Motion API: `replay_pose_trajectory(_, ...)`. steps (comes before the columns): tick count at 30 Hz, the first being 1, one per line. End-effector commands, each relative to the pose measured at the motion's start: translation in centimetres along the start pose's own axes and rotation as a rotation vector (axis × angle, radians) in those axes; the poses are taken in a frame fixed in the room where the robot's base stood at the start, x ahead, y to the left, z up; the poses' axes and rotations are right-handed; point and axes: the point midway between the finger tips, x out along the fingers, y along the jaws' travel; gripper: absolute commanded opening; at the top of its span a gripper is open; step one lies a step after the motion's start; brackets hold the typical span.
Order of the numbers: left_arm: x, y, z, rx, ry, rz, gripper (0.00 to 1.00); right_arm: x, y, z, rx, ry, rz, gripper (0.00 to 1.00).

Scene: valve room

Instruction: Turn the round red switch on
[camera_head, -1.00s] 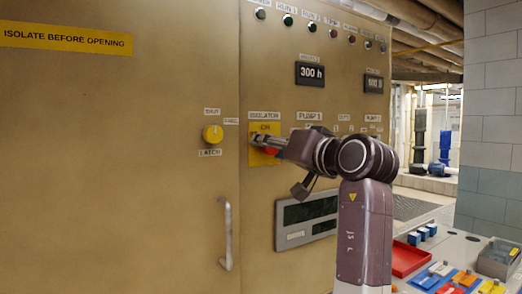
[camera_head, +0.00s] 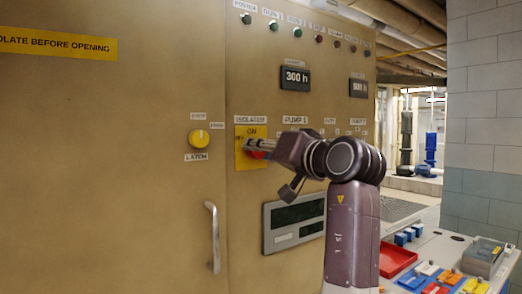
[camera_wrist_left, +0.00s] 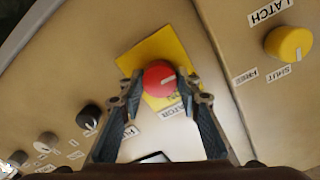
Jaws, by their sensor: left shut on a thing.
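The round red switch (camera_wrist_left: 158,77) sits on a yellow plate (camera_wrist_left: 135,59) on the cabinet front, under the ISOLATOR label. In the wrist view its white mark points right, toward the yellow latch knob's side, not at the ON text below it. In the head view the switch (camera_head: 258,155) is mostly hidden behind my fingers, and ON shows at the top of the plate (camera_head: 243,161). My left gripper (camera_head: 252,145) is shut on the switch; in the wrist view its fingertips (camera_wrist_left: 160,85) lie on either side of it. My right gripper is not in view.
A yellow latch knob (camera_head: 198,138) and a vertical door handle (camera_head: 213,238) are left of the switch. Dark knobs (camera_wrist_left: 89,117) are in the same row as the switch. A recessed display panel (camera_head: 293,222) is below. A red tray (camera_head: 397,259) lies on a bench at lower right.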

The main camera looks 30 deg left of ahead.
Motion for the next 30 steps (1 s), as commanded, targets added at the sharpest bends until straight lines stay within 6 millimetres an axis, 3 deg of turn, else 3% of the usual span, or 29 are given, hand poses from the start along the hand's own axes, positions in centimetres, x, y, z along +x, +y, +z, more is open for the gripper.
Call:
replay_pose_trajectory(8,0.2,-0.2,-0.1,0.16,-0.006,-0.001,0.07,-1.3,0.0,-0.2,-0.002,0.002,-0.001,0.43)
replay_pose_trajectory(30,0.2,-0.4,-0.4,0.857,-0.022,0.006,0.07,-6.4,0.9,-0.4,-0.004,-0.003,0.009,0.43)
